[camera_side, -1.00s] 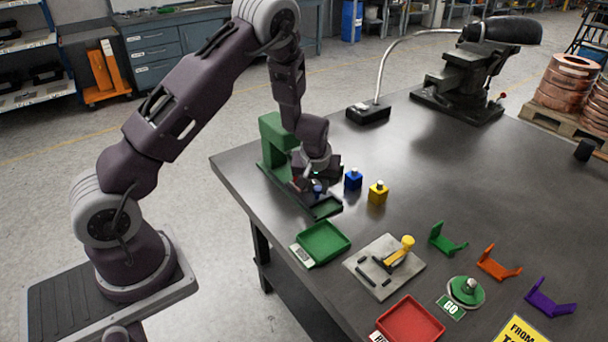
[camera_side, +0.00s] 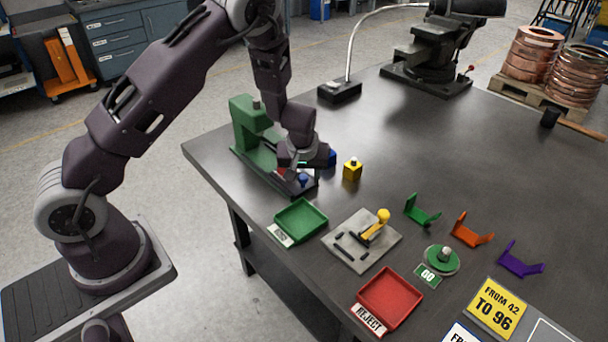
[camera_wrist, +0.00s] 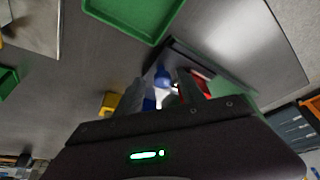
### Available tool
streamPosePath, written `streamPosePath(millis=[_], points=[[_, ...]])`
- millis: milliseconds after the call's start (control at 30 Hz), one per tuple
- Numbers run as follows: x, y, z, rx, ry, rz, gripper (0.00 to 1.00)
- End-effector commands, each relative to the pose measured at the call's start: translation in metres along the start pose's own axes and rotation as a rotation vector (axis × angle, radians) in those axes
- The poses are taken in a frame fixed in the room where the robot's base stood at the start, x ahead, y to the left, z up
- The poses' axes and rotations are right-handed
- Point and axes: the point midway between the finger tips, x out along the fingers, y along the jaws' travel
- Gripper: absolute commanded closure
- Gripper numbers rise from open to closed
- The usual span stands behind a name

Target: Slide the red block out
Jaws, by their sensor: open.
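The red block shows as a small patch of red (camera_side: 283,172) under my gripper in the side view, mostly hidden by it. In the wrist view, red (camera_wrist: 206,86) shows just right of the fingers. My gripper (camera_side: 297,174) is low over the dark front plate of the green machine (camera_side: 250,130), pointing down. Its fingers also show in the wrist view (camera_wrist: 172,84) and are apart. A blue-topped piece (camera_side: 303,181) is at the fingertips; it also shows in the wrist view (camera_wrist: 162,77). I cannot tell whether the fingers touch the red block.
A blue block (camera_side: 332,157) and a yellow block (camera_side: 352,170) stand close to the right of my gripper. A green tray (camera_side: 300,220), a lever plate (camera_side: 361,238) and a red reject tray (camera_side: 390,298) lie in front.

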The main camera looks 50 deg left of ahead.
Motion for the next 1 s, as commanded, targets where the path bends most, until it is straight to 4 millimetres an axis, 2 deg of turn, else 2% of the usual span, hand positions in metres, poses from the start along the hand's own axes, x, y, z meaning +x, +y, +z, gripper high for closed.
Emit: streamPosePath(millis=[67,300,400,767,867,967,1000], points=[[-0.007,0.001,0.0,0.001,0.002,0.002,0.54],[-0.055,0.002,0.0,0.002,0.003,0.004,0.54],[-0.067,0.001,0.0,0.002,0.002,0.003,0.54],[-0.076,0.001,0.001,0.001,-0.007,0.01,0.54],[-0.115,0.005,0.006,0.023,-0.054,0.084,0.54],[-0.19,0.001,0.022,0.108,-0.116,0.216,0.54],[-0.222,-0.005,0.031,0.16,-0.129,0.268,0.54]])
